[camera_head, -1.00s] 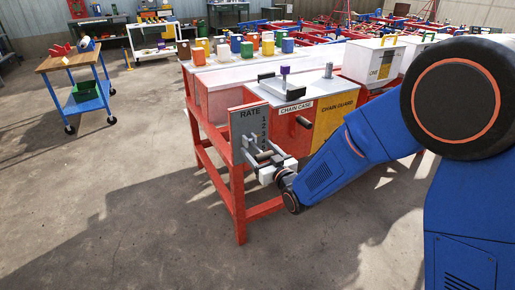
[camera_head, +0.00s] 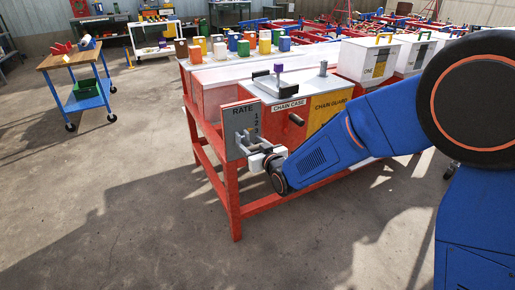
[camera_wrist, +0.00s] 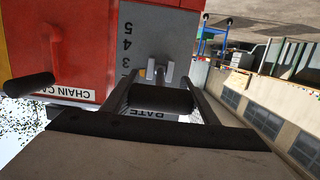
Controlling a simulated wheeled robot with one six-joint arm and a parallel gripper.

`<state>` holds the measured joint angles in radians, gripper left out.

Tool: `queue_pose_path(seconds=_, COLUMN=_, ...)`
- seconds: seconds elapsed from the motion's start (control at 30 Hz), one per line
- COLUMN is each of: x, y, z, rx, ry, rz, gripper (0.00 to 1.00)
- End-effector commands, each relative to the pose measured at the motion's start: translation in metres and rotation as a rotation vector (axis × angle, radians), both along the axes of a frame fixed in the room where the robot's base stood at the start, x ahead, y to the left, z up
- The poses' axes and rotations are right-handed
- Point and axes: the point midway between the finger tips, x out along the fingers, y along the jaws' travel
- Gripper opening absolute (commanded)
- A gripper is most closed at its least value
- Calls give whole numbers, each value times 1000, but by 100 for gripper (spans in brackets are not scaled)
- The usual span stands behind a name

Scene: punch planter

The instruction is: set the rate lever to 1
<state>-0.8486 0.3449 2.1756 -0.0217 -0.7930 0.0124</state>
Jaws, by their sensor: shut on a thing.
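The grey rate plate (camera_head: 233,140) stands upright on the left end of the red bench, with RATE at its top and numbers running down from 1. It shows upside down in the wrist view (camera_wrist: 155,35), where 3, 4 and 5 are readable. The rate lever sticks out from the plate; its dark grip (camera_wrist: 160,101) lies crosswise between my fingers. My gripper (camera_head: 248,143) is shut on this grip. A small yellow mark (camera_wrist: 142,73) shows beside the lever, near the 3 or just past it toward the RATE heading. The exact setting is partly hidden by my finger.
Right of the plate are the red chain case (camera_head: 280,125) with a dark protruding handle (camera_head: 296,119) and the yellow chain guard panel (camera_head: 325,110). Colored blocks stand on the bench behind. A blue cart (camera_head: 85,95) is far left. The floor in front is clear.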

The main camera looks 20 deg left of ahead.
Motion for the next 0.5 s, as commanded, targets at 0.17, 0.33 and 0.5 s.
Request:
queue_pose_path(seconds=0.17, x=1, y=11, z=11, rx=-80, ry=68, rz=1, gripper=13)
queue_pose_path(seconds=0.33, x=3, y=14, z=18, rx=-161, ry=138, rz=1, gripper=13)
queue_pose_path(seconds=0.5, x=4, y=16, z=22, rx=-222, ry=190, rz=0, gripper=13)
